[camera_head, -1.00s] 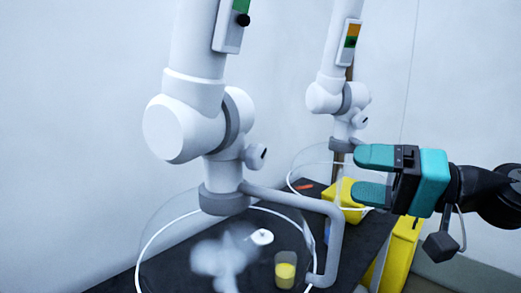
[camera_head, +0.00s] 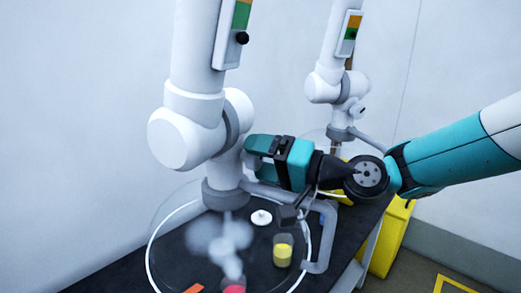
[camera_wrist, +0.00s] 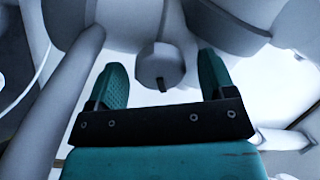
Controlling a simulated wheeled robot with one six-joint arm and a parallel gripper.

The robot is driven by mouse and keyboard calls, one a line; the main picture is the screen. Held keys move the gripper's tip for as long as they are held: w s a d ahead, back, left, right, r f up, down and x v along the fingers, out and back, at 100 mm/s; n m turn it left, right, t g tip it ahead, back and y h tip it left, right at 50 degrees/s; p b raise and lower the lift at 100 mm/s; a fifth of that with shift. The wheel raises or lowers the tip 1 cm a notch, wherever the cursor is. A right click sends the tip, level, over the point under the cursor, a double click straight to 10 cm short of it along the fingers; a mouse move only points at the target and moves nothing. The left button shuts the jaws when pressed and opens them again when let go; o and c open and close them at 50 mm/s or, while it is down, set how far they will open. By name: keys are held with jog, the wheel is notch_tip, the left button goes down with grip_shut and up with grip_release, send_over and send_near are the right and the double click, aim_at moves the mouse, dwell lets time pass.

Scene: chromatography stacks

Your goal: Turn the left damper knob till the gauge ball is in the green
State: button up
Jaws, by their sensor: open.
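The left damper (camera_head: 195,125) is a white jointed extraction arm. Its gauge (camera_head: 230,48) is at the top, with a green band and a black ball (camera_head: 242,38) that sits below the green. My gripper (camera_head: 252,150) is at the damper's joint in the head view and hides the left knob there. In the wrist view the round, pale knob (camera_wrist: 160,66) with a dark slot lies between my two open teal fingers (camera_wrist: 163,78). I cannot tell whether either finger touches it.
A second white arm (camera_head: 325,88) with its own gauge (camera_head: 348,35) stands behind. Below are a clear hood (camera_head: 165,222), a grey bent handle (camera_head: 327,240), a beaker of yellow liquid (camera_head: 283,252) and vapour on the dark bench. Yellow bins (camera_head: 392,238) stand at right.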

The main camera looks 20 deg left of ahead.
jog(key=shift+a, duration=0.15)
jog(key=c, duration=0.9)
jog(key=f+n+b, duration=0.1)
jog(key=b, duration=0.3)
jog(key=shift+n, duration=0.3)
jog(key=n+b, duration=0.1)
jog(key=b, duration=0.2)
jog(key=shift+r+n, duration=0.1)
jog(key=shift+n, duration=0.3)
jog(key=shift+r+n+b, duration=0.15)
jog(key=shift+n+b, duration=0.35)
jog(key=shift+b, duration=0.45)
jog(key=shift+r, duration=0.2)
